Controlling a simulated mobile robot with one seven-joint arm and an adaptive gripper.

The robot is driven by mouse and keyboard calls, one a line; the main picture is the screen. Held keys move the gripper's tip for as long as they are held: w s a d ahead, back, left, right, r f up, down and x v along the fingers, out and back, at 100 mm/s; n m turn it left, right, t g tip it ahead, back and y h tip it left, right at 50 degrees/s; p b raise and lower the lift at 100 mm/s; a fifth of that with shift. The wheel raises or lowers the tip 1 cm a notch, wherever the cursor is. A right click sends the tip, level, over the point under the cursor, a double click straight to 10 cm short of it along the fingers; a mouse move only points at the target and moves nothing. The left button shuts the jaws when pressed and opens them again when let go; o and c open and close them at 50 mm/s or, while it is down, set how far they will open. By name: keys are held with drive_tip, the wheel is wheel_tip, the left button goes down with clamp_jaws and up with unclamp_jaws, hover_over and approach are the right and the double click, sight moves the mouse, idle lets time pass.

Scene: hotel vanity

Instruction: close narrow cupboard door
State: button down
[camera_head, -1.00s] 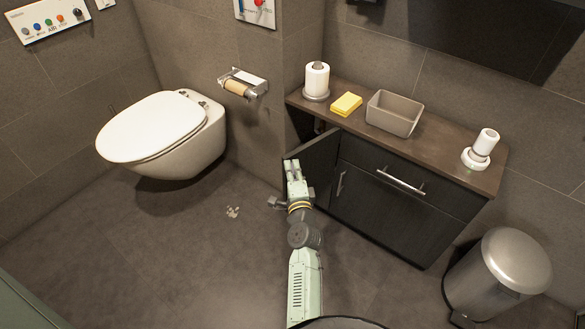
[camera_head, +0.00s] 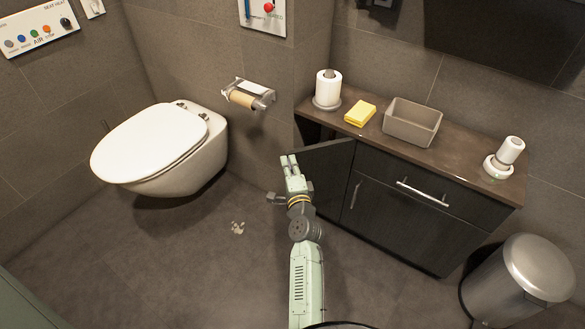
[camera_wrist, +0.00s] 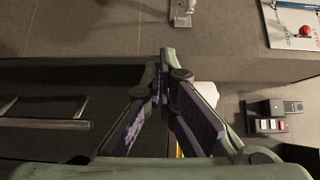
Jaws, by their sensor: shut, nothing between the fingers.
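The narrow cupboard door (camera_head: 328,165) is a dark panel at the left end of the vanity cabinet. It stands open, swung out from the cabinet front, with a dark gap behind it under the counter. My gripper (camera_head: 289,159) is pale green and shut, with nothing in it. It is at the door's outer left edge in the head view and hides part of it; I cannot tell whether they touch. In the wrist view the closed fingertips (camera_wrist: 164,72) point towards the dark counter edge, and a metal bar handle lies at the left.
The wide cabinet front (camera_head: 400,215) with its drawer handle (camera_head: 423,194) is right of the door. A toilet (camera_head: 160,150) stands left, a metal trash can (camera_head: 520,280) right.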

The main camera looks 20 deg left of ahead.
drive_tip(key=w+a+m+t+h+p, duration=0.1)
drive_tip(key=w+a+h, duration=0.1)
drive_tip(key=w, duration=0.3)
drive_tip(key=w+a+m+t+h+p, duration=0.1)
drive_tip(key=w+a+m+h+p, duration=0.1)
drive_tip(key=w, duration=0.4)
drive_tip(key=w+a+m+t+h+p, duration=0.1)
drive_tip(key=w+a+m+h+p, duration=0.1)
drive_tip(key=w, duration=0.4)
drive_tip(key=shift+a+r+h, duration=0.2)
drive_tip(key=shift+a+h, duration=0.3)
drive_tip(key=shift+a, duration=0.6)
drive_tip(key=m+h+b, duration=0.1)
drive_tip(key=w+h+b, duration=0.1)
drive_tip(key=shift+w+f+m+t+h+b, duration=0.25)
drive_tip(key=shift+m+t+h+b, duration=0.1)
drive_tip(key=shift+m+t+h, duration=0.05)
drive_tip(key=shift+w+a+m+h+b, duration=0.15)
drive_tip(key=shift+m+h+b, duration=0.25)
drive_tip(key=shift+h+b, duration=0.25)
drive_tip(key=shift+r, duration=0.1)
